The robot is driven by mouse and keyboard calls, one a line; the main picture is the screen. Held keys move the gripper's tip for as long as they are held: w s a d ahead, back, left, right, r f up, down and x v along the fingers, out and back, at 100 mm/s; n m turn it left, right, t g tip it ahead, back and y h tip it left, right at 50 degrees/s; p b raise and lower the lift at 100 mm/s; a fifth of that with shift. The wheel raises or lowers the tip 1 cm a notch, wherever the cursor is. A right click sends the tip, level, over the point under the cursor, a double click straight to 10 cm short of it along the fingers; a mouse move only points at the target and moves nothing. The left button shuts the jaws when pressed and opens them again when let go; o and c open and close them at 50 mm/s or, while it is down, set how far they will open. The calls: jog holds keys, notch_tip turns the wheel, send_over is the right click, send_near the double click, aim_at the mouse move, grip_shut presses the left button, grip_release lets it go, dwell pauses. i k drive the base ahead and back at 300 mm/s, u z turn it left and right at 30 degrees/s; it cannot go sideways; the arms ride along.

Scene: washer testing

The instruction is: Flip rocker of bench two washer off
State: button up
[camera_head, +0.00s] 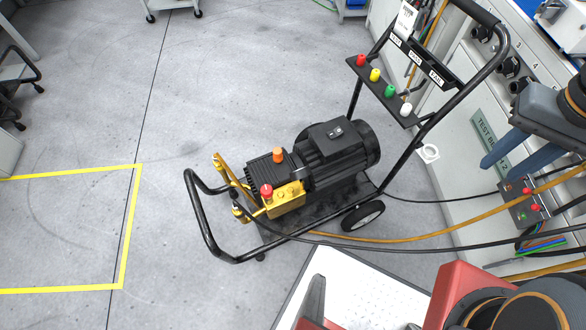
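The washer (337,160) is a black motor and pump unit with a yellow pump block, on a black tube-frame cart. A small switch (335,132), which looks like the rocker, sits on top of the black motor box; its position is too small to tell. A label reading "TEST BENCH 2" (491,141), partly covered by a finger, is on the cabinet at right. My gripper (515,168) is at the right edge, right of the washer, over the cabinet side. Its two blue-grey fingers are spread apart with nothing seen between them. It is well away from the switch.
The cart handle (501,53) and its nozzle holder with red, yellow, green and white nozzles stand between my gripper and the motor. Hoses (430,237) run right from the cart to the bench. A small box with red buttons (527,207) is below my gripper.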

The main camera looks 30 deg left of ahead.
aim_at(337, 132)
jog(key=u, duration=0.85)
jog(key=k, duration=0.25)
jog(key=u, duration=0.35)
jog(key=i, duration=0.4)
jog(key=z, duration=0.05)
